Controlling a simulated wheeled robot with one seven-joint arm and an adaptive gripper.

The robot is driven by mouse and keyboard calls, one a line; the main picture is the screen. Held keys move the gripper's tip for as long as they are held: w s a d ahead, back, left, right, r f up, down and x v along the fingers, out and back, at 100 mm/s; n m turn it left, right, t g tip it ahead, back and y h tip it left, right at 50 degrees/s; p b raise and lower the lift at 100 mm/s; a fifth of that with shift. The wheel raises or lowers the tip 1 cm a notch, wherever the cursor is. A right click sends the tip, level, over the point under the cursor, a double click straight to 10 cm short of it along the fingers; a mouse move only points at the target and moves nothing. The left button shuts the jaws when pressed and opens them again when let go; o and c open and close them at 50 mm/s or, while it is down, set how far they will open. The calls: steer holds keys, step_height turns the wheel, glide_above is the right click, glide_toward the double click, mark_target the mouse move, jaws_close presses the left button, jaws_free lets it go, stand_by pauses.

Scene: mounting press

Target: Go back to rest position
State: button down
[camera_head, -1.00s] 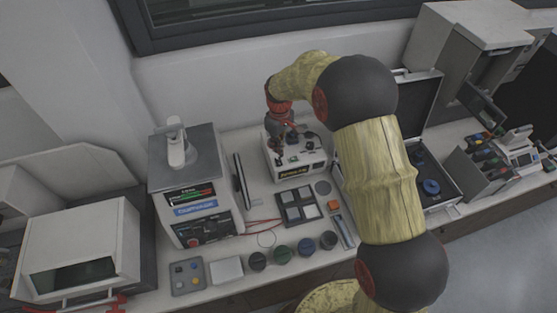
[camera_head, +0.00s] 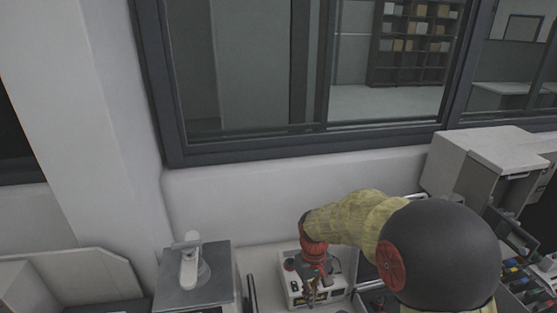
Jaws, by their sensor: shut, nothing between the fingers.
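My gripper (camera_head: 311,292) hangs from the red wrist at the end of my yellow-sleeved arm, in the lower middle of the head view. It points down in front of or over a small white device (camera_head: 293,284) with a dark red knob; I cannot tell whether it touches the device. The fingers look shut with nothing between them. To the left stands the mounting press (camera_head: 196,274), a box with a grey top and a white lever handle; its front is cut off by the lower picture edge.
A wall and a dark-framed window (camera_head: 290,150) rise behind the bench. A beige cabinet (camera_head: 490,160) stands at the right, with coloured items below it. My arm's large black joint hides the bench at lower right. Most of the bench top is out of view.

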steer(key=s+d+r+m+t+b, duration=0.2)
steer(key=s+d+r+t+b, duration=0.1)
steer(key=s, duration=0.8)
steer(key=s+d+r+m+t+b, duration=0.2)
steer(key=s+d+r+b, duration=0.4)
steer(key=s+r, duration=0.3)
steer(key=s+t+b, duration=0.1)
steer(key=s, duration=0.1)
steer(key=shift+s+d+t, duration=0.2)
steer(key=shift+s+t, duration=0.1)
